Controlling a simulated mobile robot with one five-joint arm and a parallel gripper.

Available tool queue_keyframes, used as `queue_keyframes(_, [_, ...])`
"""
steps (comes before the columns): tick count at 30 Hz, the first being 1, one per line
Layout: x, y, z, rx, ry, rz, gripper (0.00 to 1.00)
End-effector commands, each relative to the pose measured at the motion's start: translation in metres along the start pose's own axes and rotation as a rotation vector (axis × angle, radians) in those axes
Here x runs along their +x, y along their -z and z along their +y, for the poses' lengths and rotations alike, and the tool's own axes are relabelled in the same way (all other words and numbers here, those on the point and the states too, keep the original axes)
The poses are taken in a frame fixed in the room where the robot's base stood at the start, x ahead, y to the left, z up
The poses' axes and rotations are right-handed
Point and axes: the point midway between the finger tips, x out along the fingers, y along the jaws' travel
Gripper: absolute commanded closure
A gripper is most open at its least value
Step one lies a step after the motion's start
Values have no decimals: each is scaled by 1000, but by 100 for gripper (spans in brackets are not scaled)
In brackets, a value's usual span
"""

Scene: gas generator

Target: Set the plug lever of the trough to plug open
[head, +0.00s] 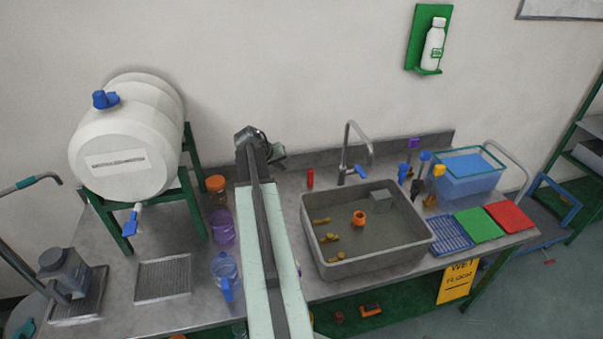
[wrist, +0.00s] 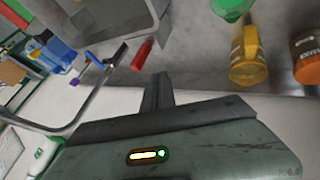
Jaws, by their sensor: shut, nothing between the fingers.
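The trough (head: 312,232) is a grey basin set on the bench, right of my arm in the head view. Its corner shows at the top of the wrist view (wrist: 105,18). A small red upright piece (head: 310,178) stands behind its back left corner; it also shows in the wrist view (wrist: 142,56). It may be the plug lever, but I cannot tell for sure. My gripper (wrist: 157,92) is shut and empty, apart from the red piece. In the head view my arm hides part of the bench left of the trough.
A tap (head: 345,150) with a blue handle rises behind the trough. An orange ring (head: 359,219) and several brown pieces lie inside the trough. Jars (head: 217,188) and a blue jug (head: 226,272) stand left of my arm. A blue bin (head: 468,180) stands at the right.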

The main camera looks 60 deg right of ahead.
Motion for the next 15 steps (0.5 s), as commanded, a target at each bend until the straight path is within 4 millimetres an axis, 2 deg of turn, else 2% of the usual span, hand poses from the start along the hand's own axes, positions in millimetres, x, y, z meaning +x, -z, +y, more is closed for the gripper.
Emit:
queue_keyframes(5, [19,-2,-2,1,-1,-2,100])
queue_keyframes(15, [96,-3,-3,0,-1,-2,100])
